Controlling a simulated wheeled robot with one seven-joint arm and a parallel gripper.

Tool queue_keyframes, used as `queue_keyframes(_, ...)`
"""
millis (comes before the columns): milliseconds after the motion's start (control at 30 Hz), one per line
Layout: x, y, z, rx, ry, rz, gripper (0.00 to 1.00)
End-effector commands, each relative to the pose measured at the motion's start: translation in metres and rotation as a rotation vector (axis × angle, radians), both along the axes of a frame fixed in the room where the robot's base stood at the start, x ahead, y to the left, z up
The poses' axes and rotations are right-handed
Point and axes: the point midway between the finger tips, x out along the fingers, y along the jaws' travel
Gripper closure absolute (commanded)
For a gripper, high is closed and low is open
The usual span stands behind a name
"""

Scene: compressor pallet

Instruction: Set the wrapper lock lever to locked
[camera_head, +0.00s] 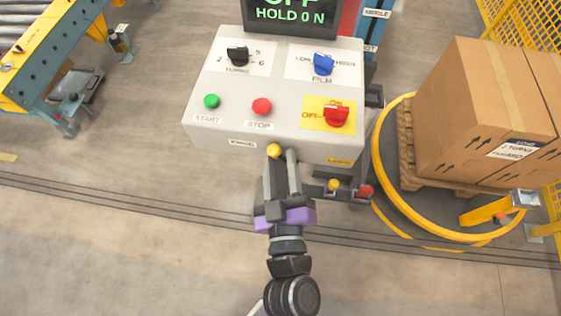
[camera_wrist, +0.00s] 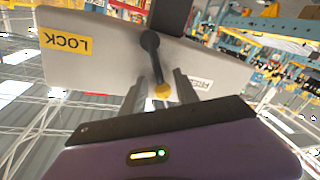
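The lock lever is a dark arm with a yellow ball knob (camera_wrist: 162,91), on the front face of the grey control box (camera_wrist: 110,60). In the head view its knob (camera_head: 274,150) shows at the box's lower front edge, nearer the white label (camera_head: 242,143) than the yellow LOCK label (camera_head: 340,161). In the wrist view the LOCK label (camera_wrist: 66,43) is upside down at left. My gripper (camera_head: 281,154) is open in front of the box. In the wrist view its fingers (camera_wrist: 158,86) stand on either side of the lever's knob end, with gaps visible; contact is not clear.
The box top carries a black knob (camera_head: 238,55), a blue knob (camera_head: 323,64), a red switch (camera_head: 336,114), and green (camera_head: 211,101) and red (camera_head: 262,106) buttons. Right stands a yellow ring (camera_head: 385,190) around a pallet with cartons (camera_head: 475,110).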

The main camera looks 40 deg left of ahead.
Motion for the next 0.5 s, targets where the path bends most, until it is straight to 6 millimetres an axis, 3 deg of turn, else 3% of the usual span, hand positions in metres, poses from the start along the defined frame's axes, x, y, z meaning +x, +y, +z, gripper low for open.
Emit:
queue_keyframes(33, -0.0001, -0.0001, 0.0000, 0.000, 0.000, 0.000, 0.65)
queue_keyframes(200, -0.0003, -0.0001, 0.0002, 0.000, 0.000, 0.000, 0.99)
queue_keyframes(500, -0.0009, 0.0008, 0.0017, 0.003, -0.003, 0.003, 1.00)
